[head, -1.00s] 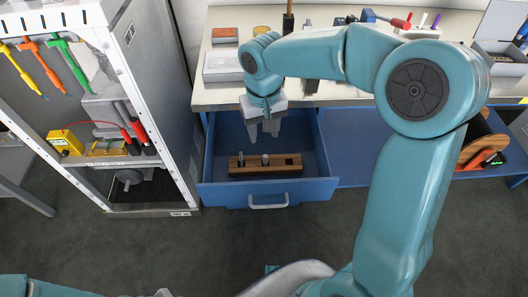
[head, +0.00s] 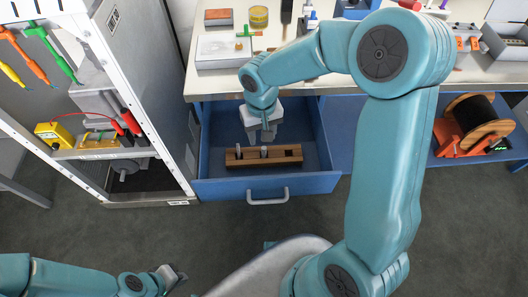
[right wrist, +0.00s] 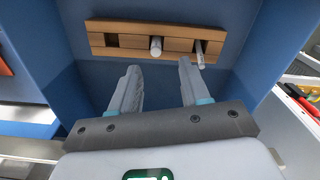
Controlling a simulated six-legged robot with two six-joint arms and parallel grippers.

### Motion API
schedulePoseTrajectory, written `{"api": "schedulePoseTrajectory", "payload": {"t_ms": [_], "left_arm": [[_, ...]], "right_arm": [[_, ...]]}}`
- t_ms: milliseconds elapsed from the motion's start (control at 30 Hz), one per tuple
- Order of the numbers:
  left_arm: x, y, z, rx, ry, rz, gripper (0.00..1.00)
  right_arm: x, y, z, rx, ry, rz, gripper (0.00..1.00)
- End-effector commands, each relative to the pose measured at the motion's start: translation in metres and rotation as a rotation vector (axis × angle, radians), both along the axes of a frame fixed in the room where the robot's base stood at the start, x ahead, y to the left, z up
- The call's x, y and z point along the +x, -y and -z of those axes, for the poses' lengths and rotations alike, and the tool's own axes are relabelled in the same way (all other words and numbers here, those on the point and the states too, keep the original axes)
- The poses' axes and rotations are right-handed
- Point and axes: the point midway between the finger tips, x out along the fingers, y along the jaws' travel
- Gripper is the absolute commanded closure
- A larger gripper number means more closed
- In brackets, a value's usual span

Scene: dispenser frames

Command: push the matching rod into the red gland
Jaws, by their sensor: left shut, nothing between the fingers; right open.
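A wooden rack (head: 248,161) lies in the open blue drawer (head: 210,142). Two pale rods, a left one (head: 239,153) and a middle one (head: 264,152), stand in it; its right slot is empty. The right wrist view shows the rack (right wrist: 125,28) with the middle rod (right wrist: 156,46) and the other rod (right wrist: 199,52). My right gripper (head: 268,132) is open and empty, pointing down above the drawer behind the rack; its fingers (right wrist: 157,88) show apart. My left gripper (head: 180,276) is shut and empty at the lower left, away from the drawer. I cannot pick out the red gland.
The bench top (head: 300,87) carries a white tray (head: 222,48), a yellow tin (head: 259,16) and small orange-marked parts (head: 467,43). A shelf unit (head: 150,110) stands left of the drawer. A spool (head: 470,120) sits under the bench at right. Front floor is clear.

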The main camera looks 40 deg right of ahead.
Motion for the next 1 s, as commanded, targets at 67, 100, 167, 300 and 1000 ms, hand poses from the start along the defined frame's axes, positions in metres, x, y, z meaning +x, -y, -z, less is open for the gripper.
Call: {"api": "schedulePoseTrajectory", "payload": {"t_ms": [67, 100, 167, 300, 1000], "left_arm": [[0.000, 0.000, 0.001, 0.000, 0.000, 0.000, 1.00], [0.000, 0.000, 0.001, 0.000, 0.000, 0.000, 1.00], [0.000, 0.000, 0.001, 0.000, 0.000, 0.000, 1.00], [0.000, 0.000, 0.001, 0.000, 0.000, 0.000, 1.00], [0.000, 0.000, 0.002, 0.000, 0.000, 0.000, 1.00]], "right_arm": [[0.000, 0.000, 0.006, 0.000, -0.001, 0.000, 0.54], [0.000, 0.001, 0.008, 0.000, 0.000, 0.000, 0.54], [0.000, 0.002, 0.013, 0.001, -0.002, 0.001, 0.54], [-0.003, 0.006, 0.036, 0.001, -0.005, 0.002, 0.54], [-0.001, 0.007, 0.059, 0.001, 0.001, 0.001, 1.00]]}}
